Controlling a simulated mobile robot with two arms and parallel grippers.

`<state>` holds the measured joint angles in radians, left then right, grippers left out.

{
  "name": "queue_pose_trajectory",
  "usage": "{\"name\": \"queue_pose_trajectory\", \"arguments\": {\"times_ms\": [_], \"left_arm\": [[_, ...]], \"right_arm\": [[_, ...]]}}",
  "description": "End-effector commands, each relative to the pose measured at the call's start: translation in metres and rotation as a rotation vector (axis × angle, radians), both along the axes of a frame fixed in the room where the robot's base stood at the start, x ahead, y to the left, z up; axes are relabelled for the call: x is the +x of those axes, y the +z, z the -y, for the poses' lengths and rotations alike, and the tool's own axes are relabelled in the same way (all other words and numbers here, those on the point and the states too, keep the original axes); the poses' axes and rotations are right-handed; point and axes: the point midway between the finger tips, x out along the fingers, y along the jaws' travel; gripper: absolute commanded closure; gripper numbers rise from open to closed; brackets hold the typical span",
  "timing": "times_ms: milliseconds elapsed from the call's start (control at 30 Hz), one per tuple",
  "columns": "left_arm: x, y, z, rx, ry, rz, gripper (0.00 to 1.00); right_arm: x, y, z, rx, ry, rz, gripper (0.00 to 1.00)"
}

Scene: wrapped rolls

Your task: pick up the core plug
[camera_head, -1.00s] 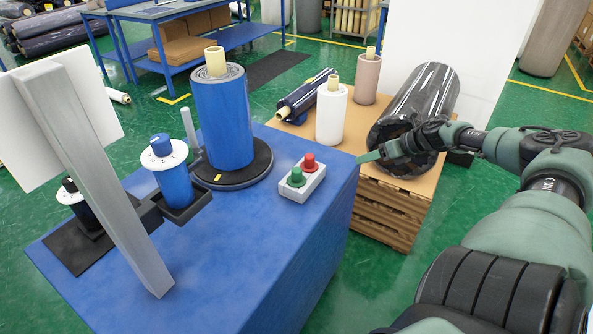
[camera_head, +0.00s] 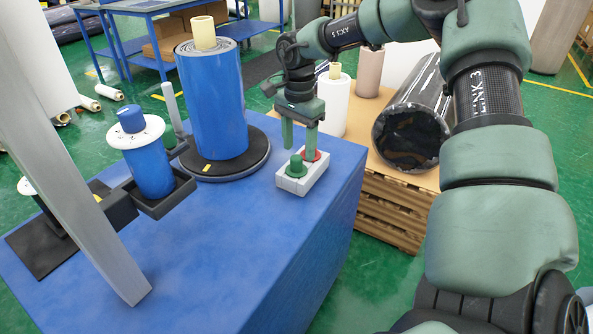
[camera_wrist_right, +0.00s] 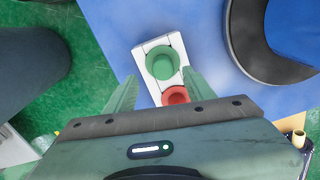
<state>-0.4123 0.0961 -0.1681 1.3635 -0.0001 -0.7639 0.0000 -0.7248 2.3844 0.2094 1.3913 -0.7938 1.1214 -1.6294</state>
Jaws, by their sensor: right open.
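A cream core piece (camera_head: 204,33) stands up out of the top of the large blue wrapped roll (camera_head: 212,100) on the turntable. A smaller cream piece (camera_head: 335,71) sticks out of the white roll (camera_head: 331,108) behind my right gripper. I cannot tell for sure which is the core plug. My right gripper (camera_head: 299,148) is open and empty, fingers pointing down over the button box. In the right wrist view its fingers (camera_wrist_right: 160,92) stand on either side of the box with the green button (camera_wrist_right: 163,62) and red button (camera_wrist_right: 175,95). My left gripper is not in view.
The button box (camera_head: 293,185) sits near the right edge of the blue table (camera_head: 240,230). The black turntable (camera_head: 250,165) is left of it. A grey slanted post (camera_head: 75,170) stands at left. A dark wrapped roll (camera_head: 425,110) lies on the cardboard-topped pallet at right.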

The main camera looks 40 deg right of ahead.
Motion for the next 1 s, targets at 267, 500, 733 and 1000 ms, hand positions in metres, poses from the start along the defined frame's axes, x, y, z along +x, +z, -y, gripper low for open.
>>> {"name": "queue_pose_trajectory", "arguments": {"times_ms": [267,500,733,1000], "left_arm": [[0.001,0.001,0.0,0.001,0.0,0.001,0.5],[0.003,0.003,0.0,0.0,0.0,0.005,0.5],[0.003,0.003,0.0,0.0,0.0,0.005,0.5],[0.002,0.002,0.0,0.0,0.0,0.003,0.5]], "right_arm": [[0.004,-0.041,-0.004,0.001,-0.003,-0.002,0.46],[0.004,-0.049,-0.005,0.002,-0.003,0.001,0.46],[0.004,-0.048,-0.005,0.002,-0.003,0.002,0.82],[0.004,-0.048,-0.004,0.001,-0.003,0.002,1.0]]}}
